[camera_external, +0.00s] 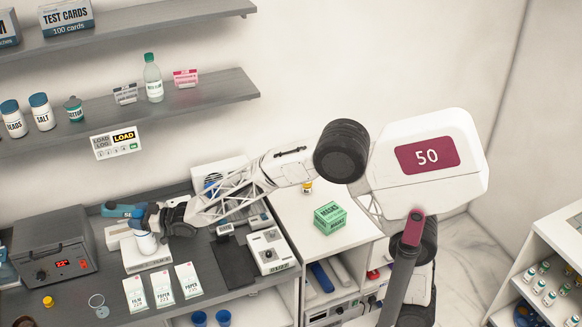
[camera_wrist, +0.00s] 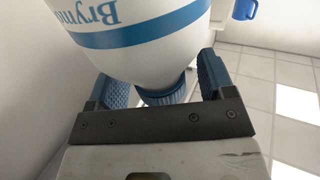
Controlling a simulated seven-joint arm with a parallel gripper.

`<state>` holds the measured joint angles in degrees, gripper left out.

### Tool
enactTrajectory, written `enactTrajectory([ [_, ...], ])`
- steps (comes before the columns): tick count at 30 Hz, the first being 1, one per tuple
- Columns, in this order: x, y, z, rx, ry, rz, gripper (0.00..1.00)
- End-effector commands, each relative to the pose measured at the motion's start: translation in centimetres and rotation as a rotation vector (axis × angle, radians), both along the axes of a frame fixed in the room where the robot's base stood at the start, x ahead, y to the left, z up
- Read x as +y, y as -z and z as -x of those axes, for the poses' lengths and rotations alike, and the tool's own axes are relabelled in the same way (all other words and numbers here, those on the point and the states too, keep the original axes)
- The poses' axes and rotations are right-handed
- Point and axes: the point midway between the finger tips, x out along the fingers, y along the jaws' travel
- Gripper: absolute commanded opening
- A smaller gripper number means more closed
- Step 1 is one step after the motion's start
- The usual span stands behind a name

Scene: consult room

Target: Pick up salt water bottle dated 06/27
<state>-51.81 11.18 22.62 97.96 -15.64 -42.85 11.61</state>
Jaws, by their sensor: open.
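No date of 06/27 is readable in either view, so I cannot tell which bottle carries it. A clear bottle with a green cap (camera_external: 153,80) stands upright on the lower wall shelf; its label is too small to read. My gripper (camera_external: 146,222) is low over the counter at the left. It is open, with its blue-padded fingers (camera_wrist: 163,82) on either side of the blue cap end of a white bottle (camera_wrist: 140,45). That bottle has a blue band and lettering starting "Brym". In the external view a white vessel (camera_external: 145,243) is under my gripper, partly hidden.
The lower shelf (camera_external: 190,97) also holds white jars (camera_external: 41,112) and small cards. A white scale (camera_external: 147,258), a grey box device (camera_external: 54,250) and paper packets (camera_external: 163,281) crowd the counter. A green box (camera_external: 330,217) sits right. Small green-capped bottles (camera_external: 544,268) fill the right cabinet.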

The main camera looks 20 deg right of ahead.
Motion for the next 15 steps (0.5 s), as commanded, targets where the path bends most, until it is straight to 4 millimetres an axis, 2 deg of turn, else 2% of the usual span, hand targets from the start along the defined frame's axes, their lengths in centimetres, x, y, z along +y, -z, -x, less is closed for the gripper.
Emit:
enactTrajectory([
  [14, -0.01, 0.02, 0.03, 0.000, 0.000, 0.000, 0.76],
  [15, -0.01, 0.02, 0.03, 0.000, 0.000, 0.000, 0.72],
])
